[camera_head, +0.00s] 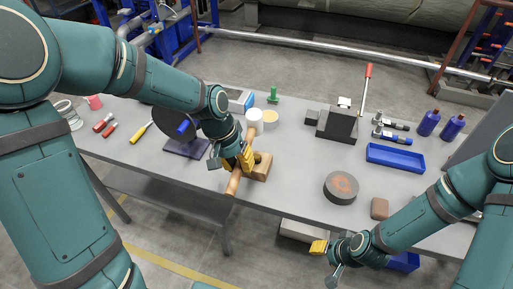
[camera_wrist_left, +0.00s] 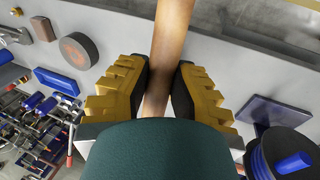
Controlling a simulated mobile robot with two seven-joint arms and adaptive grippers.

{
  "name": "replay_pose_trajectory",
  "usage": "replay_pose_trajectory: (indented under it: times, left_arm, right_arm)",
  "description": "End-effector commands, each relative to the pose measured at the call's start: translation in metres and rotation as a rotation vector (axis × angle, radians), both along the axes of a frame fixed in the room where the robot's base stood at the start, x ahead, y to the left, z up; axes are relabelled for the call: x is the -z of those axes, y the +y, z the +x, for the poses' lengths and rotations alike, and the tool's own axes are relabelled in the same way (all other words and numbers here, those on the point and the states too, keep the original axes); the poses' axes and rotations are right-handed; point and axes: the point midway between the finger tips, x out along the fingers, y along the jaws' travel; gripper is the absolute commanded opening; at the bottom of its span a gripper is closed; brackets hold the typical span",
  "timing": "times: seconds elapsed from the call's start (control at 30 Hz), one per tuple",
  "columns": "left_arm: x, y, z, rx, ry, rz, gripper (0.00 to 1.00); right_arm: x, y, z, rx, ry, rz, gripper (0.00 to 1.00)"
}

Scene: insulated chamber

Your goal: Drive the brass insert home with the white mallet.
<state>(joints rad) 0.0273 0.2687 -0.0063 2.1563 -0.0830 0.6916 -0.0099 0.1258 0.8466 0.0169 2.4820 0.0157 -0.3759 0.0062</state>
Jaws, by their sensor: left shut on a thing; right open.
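The white mallet has a white head (camera_head: 254,115) and a tan wooden handle (camera_head: 233,184). My left gripper (camera_head: 238,162) is shut on the handle, with the head beyond it and the handle end towards me. In the left wrist view the handle (camera_wrist_left: 171,35) runs between the two yellow fingers. My right gripper (camera_head: 326,262) is open and empty, off the table's front edge at the lower right.
A grey disc with an orange mark (camera_head: 341,187), a blue tray (camera_head: 395,158) and a dark press with a red-tipped lever (camera_head: 338,124) stand to the right. A dark plate (camera_head: 187,147) and screwdrivers (camera_head: 141,132) lie left.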

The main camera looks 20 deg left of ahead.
Motion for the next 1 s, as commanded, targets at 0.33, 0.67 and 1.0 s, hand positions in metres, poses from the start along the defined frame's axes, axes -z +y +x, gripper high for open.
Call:
replay_pose_trajectory:
  times: [0.33, 0.67, 1.0]
  left_arm:
    - [0.01, 0.0, -0.001, 0.0, 0.006, 0.0, 0.0]
    - [-0.017, 0.0, -0.001, 0.001, 0.006, 0.0, 0.0]
    - [-0.019, 0.0, -0.001, 0.0, 0.006, 0.0, 0.1]
  right_arm:
    - [0.01, 0.0, -0.003, -0.002, 0.008, 0.0, 0.47]
    - [-0.013, 0.0, -0.003, -0.002, 0.008, 0.0, 0.47]
    - [-0.014, 0.0, -0.003, -0.002, 0.009, 0.0, 0.47]
